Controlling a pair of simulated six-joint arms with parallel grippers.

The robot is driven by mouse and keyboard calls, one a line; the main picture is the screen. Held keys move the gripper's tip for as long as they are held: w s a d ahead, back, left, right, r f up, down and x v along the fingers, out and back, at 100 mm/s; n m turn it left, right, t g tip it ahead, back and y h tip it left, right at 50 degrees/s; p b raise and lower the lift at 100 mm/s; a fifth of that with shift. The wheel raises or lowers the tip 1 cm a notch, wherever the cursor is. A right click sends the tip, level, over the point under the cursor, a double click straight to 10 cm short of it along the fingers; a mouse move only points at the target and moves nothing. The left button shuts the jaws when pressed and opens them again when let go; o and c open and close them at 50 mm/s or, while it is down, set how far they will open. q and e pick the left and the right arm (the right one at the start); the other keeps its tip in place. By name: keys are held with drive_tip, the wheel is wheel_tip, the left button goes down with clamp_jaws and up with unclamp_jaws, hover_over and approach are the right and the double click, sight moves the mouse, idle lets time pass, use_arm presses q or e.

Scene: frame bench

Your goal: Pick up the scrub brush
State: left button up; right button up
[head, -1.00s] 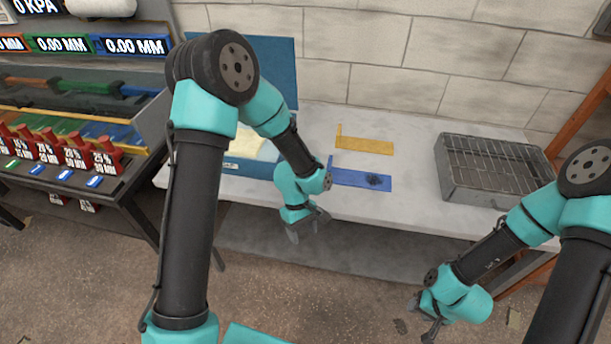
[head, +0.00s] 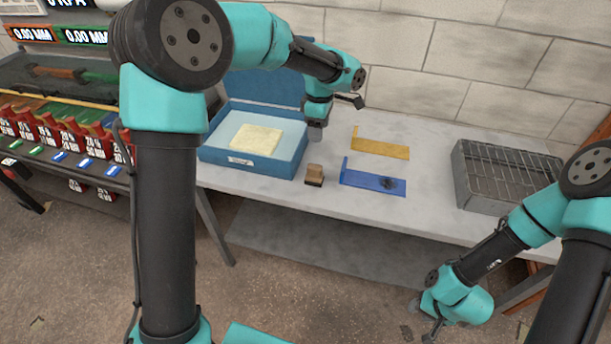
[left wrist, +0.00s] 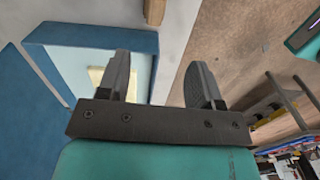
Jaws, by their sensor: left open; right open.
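The scrub brush (head: 314,175), a small wooden block with a dark lower part, sits on the grey bench between the blue case and the blue plate. It also shows at the top edge of the left wrist view (left wrist: 154,11), partly cut off, ahead of the gap between my fingers. My left gripper (head: 335,116) is open and empty, above the bench and behind the brush in the head view; its two fingers (left wrist: 158,65) stand apart. My right gripper (head: 422,319) is open and empty, low in front of the bench at the right.
An open blue case (head: 217,155) holding a pale yellow block (head: 256,138) stands left of the brush. A yellow plate (head: 382,148) and a blue plate with a dark patch (head: 360,180) lie to its right. A metal basket (head: 485,195) stands at the bench's right end.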

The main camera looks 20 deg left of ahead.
use_arm(q)
drive_tip(key=shift+w+a+r, duration=0.15)
drive_tip(key=shift+r, duration=0.2)
drive_tip(key=shift+w+a+r, duration=0.15)
drive_tip(key=shift+r, duration=0.2)
approach(315, 166)
wheel_tip(315, 166, down, 5)
drive_tip(key=shift+d+f, duration=0.15)
drive_tip(key=shift+s+f, duration=0.1)
drive_tip(key=shift+f, duration=2.5)
